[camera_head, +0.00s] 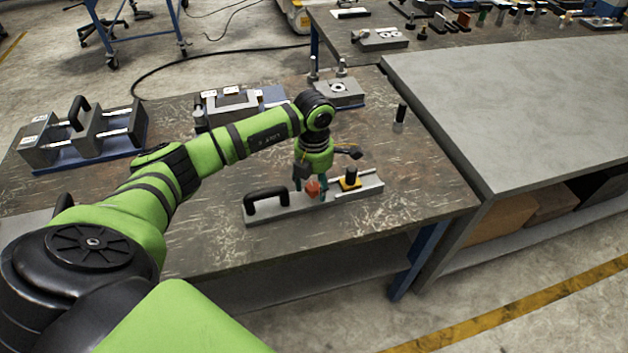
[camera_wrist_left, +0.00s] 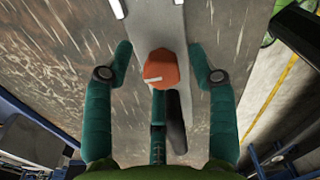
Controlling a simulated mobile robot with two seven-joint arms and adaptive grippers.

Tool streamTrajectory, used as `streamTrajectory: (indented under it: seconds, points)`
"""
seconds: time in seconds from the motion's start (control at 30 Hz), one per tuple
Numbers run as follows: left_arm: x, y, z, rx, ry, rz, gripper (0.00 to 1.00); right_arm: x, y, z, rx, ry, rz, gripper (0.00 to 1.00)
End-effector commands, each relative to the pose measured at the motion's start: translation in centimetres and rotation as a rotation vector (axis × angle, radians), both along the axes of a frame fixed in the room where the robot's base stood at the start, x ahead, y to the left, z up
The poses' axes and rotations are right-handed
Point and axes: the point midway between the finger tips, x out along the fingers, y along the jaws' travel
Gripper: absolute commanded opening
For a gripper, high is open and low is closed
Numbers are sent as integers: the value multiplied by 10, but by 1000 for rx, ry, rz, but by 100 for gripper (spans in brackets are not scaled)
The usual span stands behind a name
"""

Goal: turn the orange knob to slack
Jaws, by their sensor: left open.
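The orange knob (camera_head: 313,188) sits on a grey metal bar (camera_head: 280,212) on the workbench. It also shows in the left wrist view (camera_wrist_left: 161,69), with a pale mark on its left side. My left gripper (camera_head: 311,190) reaches down over the bar from above. The knob stands between the fingers, not held. The gripper's near finger partly hides the knob's surroundings in the head view. My right gripper is not in view.
The bar carries a black handle (camera_head: 266,197) at its left and a black post on a yellow base (camera_head: 350,180) at its right. Other fixtures (camera_head: 85,135) stand behind on the bench (camera_head: 430,195). A grey table (camera_head: 530,110) adjoins at the right.

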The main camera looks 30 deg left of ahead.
Motion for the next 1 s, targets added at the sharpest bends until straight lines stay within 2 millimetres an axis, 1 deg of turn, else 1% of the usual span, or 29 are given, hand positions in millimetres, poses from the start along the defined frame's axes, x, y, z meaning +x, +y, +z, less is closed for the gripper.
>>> streamTrajectory:
  seconds: [0.13, 0.17, 0.2, 0.27, 0.3, 0.67, 0.83, 1.0]
  points:
    - [0, 0, 0, 0, 0, 0, 58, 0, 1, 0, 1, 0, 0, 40]
    - [0, 0, 0, 0, 0, -1, 50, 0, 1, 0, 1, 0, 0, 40]
    - [0, 0, 0, 0, 0, -1, 34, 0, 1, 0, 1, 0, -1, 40]
    - [0, 0, 0, 0, 0, -1, 10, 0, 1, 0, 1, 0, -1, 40]
    - [0, 0, 0, -1, 0, -1, 1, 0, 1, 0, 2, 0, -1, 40]
    - [1, -1, 0, -2, -2, 20, 1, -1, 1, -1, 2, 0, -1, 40]
    - [1, 0, 0, -3, -3, 87, 1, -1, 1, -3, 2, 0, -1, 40]
    - [1, 0, 0, -2, -4, 208, 1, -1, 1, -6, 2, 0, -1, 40]
